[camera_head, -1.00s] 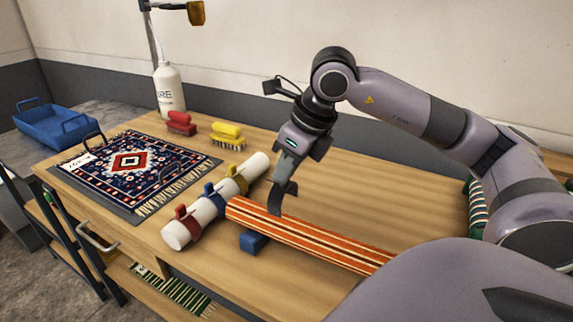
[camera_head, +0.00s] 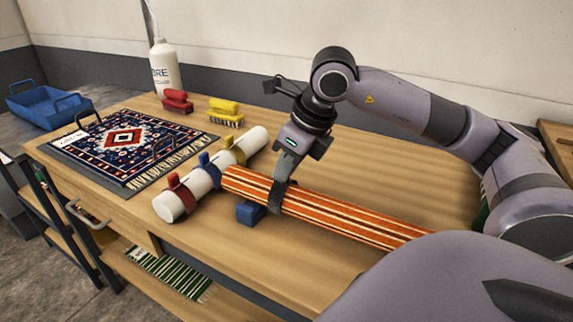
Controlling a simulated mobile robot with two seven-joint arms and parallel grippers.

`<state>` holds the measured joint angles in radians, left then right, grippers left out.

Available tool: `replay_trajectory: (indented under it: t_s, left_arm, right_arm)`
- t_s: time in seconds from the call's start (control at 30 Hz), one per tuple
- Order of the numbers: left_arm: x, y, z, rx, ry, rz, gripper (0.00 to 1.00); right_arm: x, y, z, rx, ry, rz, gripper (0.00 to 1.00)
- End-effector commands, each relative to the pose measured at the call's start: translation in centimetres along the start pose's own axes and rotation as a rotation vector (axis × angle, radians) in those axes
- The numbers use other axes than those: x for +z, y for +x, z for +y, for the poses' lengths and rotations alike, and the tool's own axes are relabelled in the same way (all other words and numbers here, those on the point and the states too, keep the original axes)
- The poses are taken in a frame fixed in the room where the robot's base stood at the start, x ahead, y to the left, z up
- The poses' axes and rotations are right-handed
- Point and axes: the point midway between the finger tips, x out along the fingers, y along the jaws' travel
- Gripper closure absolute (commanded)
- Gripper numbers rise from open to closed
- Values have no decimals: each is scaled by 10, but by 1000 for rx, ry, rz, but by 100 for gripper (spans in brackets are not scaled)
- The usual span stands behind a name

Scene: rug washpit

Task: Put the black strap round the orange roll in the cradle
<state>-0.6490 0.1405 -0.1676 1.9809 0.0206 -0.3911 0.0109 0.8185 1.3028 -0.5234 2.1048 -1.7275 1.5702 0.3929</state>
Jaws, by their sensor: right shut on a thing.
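The orange striped roll (camera_head: 340,212) lies across the bench, its left end near the white tube. A blue cradle block (camera_head: 249,213) shows under its left part. My right gripper (camera_head: 285,168) is above the roll, shut on the black strap (camera_head: 277,198). The strap lies across the top and near side of the roll, just right of the blue block. The roll's underside and far side are hidden, so I cannot tell how far round the strap reaches. My left gripper is not in view.
A white tube (camera_head: 168,207) carries red (camera_head: 180,190), blue (camera_head: 209,168) and yellow (camera_head: 237,150) straps. The bench right of the roll is clear.

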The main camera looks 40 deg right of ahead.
Motion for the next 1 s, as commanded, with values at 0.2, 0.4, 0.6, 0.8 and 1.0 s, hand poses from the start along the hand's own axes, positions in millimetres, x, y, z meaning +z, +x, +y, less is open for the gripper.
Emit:
replay_trajectory:
  t_s: [0.2,0.4,0.6,0.8,1.0]
  left_arm:
    - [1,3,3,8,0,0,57]
    - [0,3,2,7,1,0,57]
    - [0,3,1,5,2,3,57]
    - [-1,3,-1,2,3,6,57]
    - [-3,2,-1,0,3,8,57]
  right_arm:
    - [-2,5,0,-1,0,-1,100]
    - [-2,5,0,0,0,0,85]
    - [-2,5,0,0,0,0,59]
    - [-2,3,0,-1,0,0,59]
    - [-1,-23,-1,-3,0,-3,59]
